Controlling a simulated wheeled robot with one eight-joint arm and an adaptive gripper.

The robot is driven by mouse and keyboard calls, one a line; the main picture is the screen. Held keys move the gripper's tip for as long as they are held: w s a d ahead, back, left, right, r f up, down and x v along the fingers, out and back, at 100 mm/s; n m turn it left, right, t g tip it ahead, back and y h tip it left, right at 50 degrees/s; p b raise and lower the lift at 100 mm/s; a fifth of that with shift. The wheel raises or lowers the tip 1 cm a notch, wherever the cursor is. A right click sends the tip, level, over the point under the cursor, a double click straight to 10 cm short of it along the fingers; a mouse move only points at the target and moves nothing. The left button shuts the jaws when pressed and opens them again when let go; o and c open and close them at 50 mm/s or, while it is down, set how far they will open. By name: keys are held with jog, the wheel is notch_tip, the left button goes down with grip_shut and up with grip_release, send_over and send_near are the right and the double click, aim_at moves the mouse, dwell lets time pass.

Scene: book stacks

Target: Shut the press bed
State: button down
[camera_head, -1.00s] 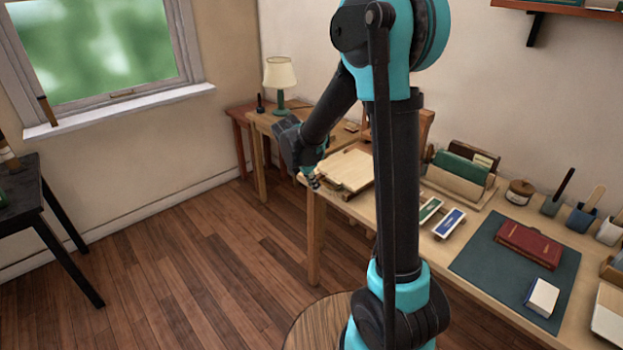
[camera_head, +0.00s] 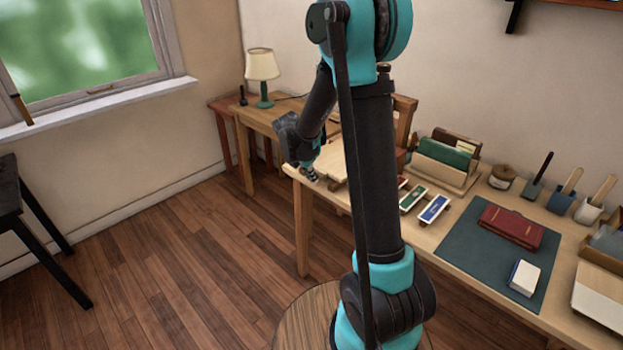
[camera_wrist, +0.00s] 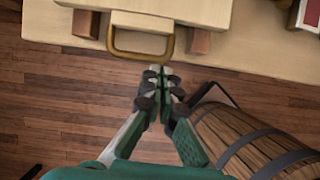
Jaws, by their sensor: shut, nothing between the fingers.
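The press bed (camera_head: 333,163) is a pale wooden board at the left end of the long table, partly hidden behind my arm in the head view. In the wrist view the bed (camera_wrist: 205,10) lies at the top edge, with a brass loop handle (camera_wrist: 141,55) on its near side. My gripper (camera_head: 311,174) is at the table's left end, close to the bed's front. In the wrist view my gripper (camera_wrist: 155,80) is shut and empty, its tips just below the handle in the picture. I cannot tell if they touch it.
The long table (camera_head: 440,240) carries a green box (camera_head: 413,198), a blue box (camera_head: 433,209), a dark mat (camera_head: 468,260) with a red book (camera_head: 511,226), and a file rack (camera_head: 446,165). A lamp (camera_head: 262,68) stands behind.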

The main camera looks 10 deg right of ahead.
jog(key=w+d, duration=0.4)
jog(key=d, duration=0.2)
jog(key=w+d, duration=0.5)
jog(key=d, duration=0.2)
jog(key=w+d, duration=0.5)
jog(key=d, duration=0.1)
jog(key=shift+w+d, duration=0.1)
jog(key=shift+d, duration=0.15)
